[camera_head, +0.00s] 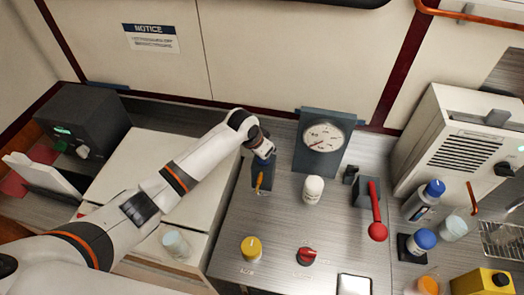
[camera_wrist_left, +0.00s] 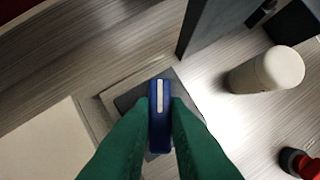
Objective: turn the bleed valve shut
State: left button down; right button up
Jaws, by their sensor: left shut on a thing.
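A blue valve handle (camera_wrist_left: 159,130) with a white stripe shows in the left wrist view, above a dark square base plate (camera_wrist_left: 130,98). The green fingers of my left gripper (camera_wrist_left: 160,108) are shut on it, one on each side. The stripe runs up and down in that view. In the head view my left gripper (camera_head: 262,170) reaches down to the worktop left of the gauge, and the arm and gripper hide most of the handle. My right gripper is not in view.
A red lever (camera_head: 376,214), a yellow knob (camera_head: 251,247) and a red knob (camera_head: 306,257) are on the worktop. Bottles crowd the right.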

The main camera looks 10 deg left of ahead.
pick_arm(q)
jog(key=n+y, duration=0.1)
jog(key=n, duration=0.2)
jog(key=n+y, duration=0.1)
jog(key=n, duration=0.2)
jog(key=shift+w+d+r+t, duration=0.1)
jog(key=shift+d+r+t, duration=0.1)
jog(key=shift+t, duration=0.2)
dwell(0.3)
jog(key=c, duration=1.4)
grip_release()
jog(key=shift+f, duration=0.1)
jog(key=b+v, duration=0.3)
jog(key=v, duration=0.9)
